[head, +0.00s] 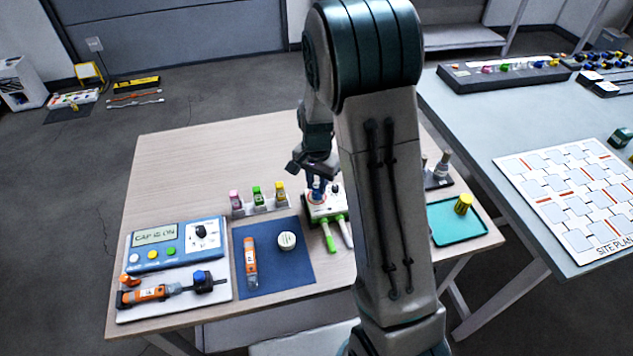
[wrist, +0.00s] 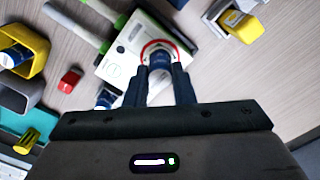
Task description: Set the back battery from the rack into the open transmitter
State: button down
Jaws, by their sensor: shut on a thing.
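The transmitter (head: 322,212) is a white box with green edges on the wooden table. In the wrist view its top (wrist: 125,52) shows a red ring (wrist: 146,48) around an opening. My gripper (head: 318,180) points down over it and is shut on a blue and white battery (wrist: 159,58). The battery is upright at the red ring. Its lower end is hidden, so I cannot tell how deep it sits. Another blue-topped cylinder (wrist: 14,57) stands in a yellow holder (wrist: 37,50) at the left of the wrist view. My arm hides that area in the head view.
A small rack (head: 259,209) with pink, green and yellow vials stands left of the transmitter. A blue mat (head: 270,272) holds an orange tool and a white round item. A teal tray (head: 448,236) with a yellow cylinder (head: 463,204) lies right. The table's back left is clear.

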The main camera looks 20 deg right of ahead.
jog(key=shift+f+b, duration=0.5)
jog(key=shift+f, duration=0.15)
jog(key=c, duration=0.9)
grip_release()
jog(key=shift+r+p, duration=0.55)
jog(key=shift+r, duration=0.2)
jog(key=shift+r+p, duration=2.1)
jog(key=shift+r, duration=0.75)
jog(key=shift+r, duration=0.1)
